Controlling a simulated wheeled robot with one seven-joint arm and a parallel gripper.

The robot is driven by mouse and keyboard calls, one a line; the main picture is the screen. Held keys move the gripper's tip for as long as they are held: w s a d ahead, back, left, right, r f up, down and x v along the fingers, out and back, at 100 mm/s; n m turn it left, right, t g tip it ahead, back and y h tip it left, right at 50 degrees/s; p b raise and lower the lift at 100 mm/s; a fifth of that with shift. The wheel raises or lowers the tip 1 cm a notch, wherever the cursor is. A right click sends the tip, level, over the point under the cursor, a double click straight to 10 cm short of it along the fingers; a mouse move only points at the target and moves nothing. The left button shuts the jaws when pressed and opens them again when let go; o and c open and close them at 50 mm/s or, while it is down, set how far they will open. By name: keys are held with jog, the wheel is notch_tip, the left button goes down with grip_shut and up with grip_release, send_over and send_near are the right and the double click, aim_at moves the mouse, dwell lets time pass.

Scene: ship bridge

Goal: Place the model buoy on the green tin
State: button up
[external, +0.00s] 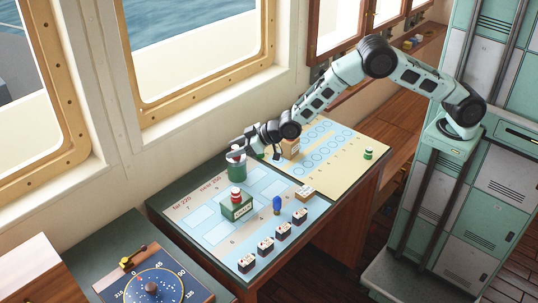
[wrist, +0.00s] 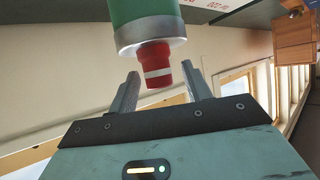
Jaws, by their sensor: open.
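The green tin (external: 236,172) stands upright on the chart table, towards the window. The model buoy (wrist: 156,64), red with a white band, stands on the tin's top; the wrist view shows this upside down, with the green tin (wrist: 145,22) and its silver rim above. In the external view the buoy (external: 235,151) is partly hidden by my gripper (external: 243,153). My gripper is open, its fingertips on either side of the buoy's free end, with gaps showing between them and the buoy.
A second red-and-white piece (external: 236,193) stands on a green box (external: 236,208) in front of the tin. A blue piece (external: 277,205) and several dark-and-white blocks (external: 265,247) stand to the right. The yellow chart (external: 345,150) is mostly clear.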

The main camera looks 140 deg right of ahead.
jog(key=b+v, duration=0.3)
jog(key=v, duration=0.9)
jog(key=w+a+n+y, duration=0.1)
jog(key=w+a+y, duration=0.15)
jog(key=a, duration=0.55)
jog(key=w+a+n+y, duration=0.15)
jog(key=w+a, duration=0.25)
jog(key=a, duration=0.5)
jog(key=s+a+r+n+y, duration=0.15)
jog(key=a+n+y, duration=0.35)
jog(key=a, duration=1.9)
jog(key=s+a+n+g+y, duration=0.1)
jog(key=s+a+n+g, duration=0.15)
jog(key=s+a, duration=0.6)
jog(key=s+a+n+g+y, duration=0.1)
jog(key=s+a+n+g, duration=0.15)
jog(key=s+a, duration=0.6)
jog(key=s+a+n+g+h, duration=0.1)
jog(key=s+a+n, duration=0.4)
jog(key=s, duration=1.1)
jog(key=a+g, duration=0.1)
jog(key=a, duration=0.1)
jog(key=shift+s+a+n+g, duration=0.25)
jog(key=shift+a+n+g, duration=0.05)
jog(key=shift+n, duration=0.05)
